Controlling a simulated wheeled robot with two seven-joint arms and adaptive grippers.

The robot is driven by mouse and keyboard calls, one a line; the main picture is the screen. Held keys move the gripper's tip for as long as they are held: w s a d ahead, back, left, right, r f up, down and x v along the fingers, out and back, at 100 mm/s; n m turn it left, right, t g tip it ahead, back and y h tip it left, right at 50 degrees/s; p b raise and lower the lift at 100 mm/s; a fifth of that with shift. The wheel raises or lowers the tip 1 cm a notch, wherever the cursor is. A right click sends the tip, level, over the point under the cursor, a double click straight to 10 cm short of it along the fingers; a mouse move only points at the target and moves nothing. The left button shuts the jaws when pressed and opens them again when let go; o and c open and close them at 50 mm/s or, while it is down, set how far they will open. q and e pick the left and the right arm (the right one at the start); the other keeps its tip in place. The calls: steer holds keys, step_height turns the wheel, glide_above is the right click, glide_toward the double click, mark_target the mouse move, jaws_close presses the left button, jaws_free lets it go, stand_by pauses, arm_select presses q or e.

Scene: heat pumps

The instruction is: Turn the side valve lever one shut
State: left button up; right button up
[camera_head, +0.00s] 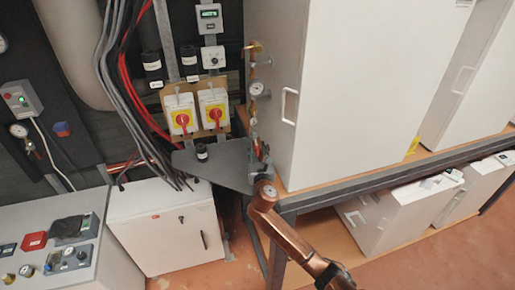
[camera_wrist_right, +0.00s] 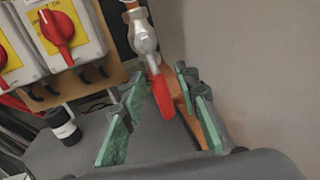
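The side valve has a silver body (camera_wrist_right: 143,38) on a vertical pipe, with a red lever (camera_wrist_right: 162,95) that hangs down and slightly right in the right wrist view. My right gripper (camera_wrist_right: 160,112) is open, with green-padded fingers on both sides of the lever. The lever lies between the fingers, and I see a gap on each side. In the head view the right gripper (camera_head: 262,160) is small beside the white cabinet's left edge, and the red lever (camera_head: 257,148) shows just above it. My left gripper does not show.
A tall white cabinet (camera_head: 345,80) stands close on the right. Two red-and-yellow rotary switches (camera_head: 183,120) are on the left. A dark grey shelf plate (camera_head: 222,165) lies below, with a small black cylinder (camera_head: 201,152) on it. A gauge (camera_head: 257,88) sits on the pipe above.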

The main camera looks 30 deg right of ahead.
steer(key=shift+c, duration=0.6)
jaws_close()
